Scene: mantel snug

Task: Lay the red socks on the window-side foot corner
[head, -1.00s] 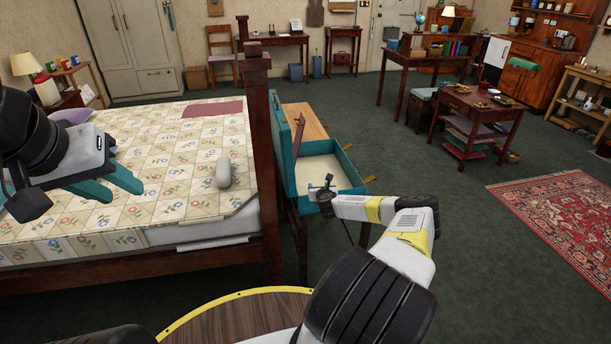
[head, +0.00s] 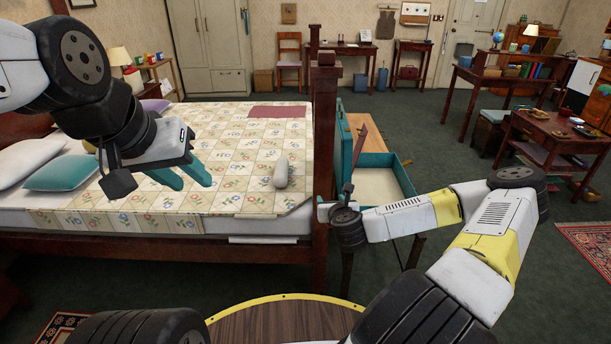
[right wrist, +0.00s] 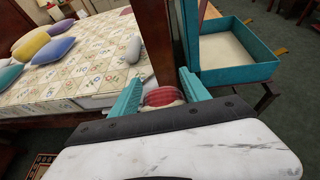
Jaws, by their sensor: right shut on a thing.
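The red socks (right wrist: 163,96), a small striped red bundle, are held between the teal fingers of my right gripper (right wrist: 160,92) in the right wrist view. In the head view my right wrist (head: 348,226) is beside the bed's foot post; its fingers and the socks are hidden there. The bed (head: 225,170) has a patchwork quilt; its near foot corner lies just left of the post. A grey rolled bundle (head: 281,170) lies on the quilt near the foot. My left gripper (head: 182,174) is open and empty above the bed. No window shows.
The dark wooden footboard post (head: 325,130) rises between the bed and an open teal case (head: 405,168) on a stand. A maroon cloth (head: 277,111) lies at the far foot side. Pillows (head: 65,173) are at the head end. Quilt around the grey bundle is clear.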

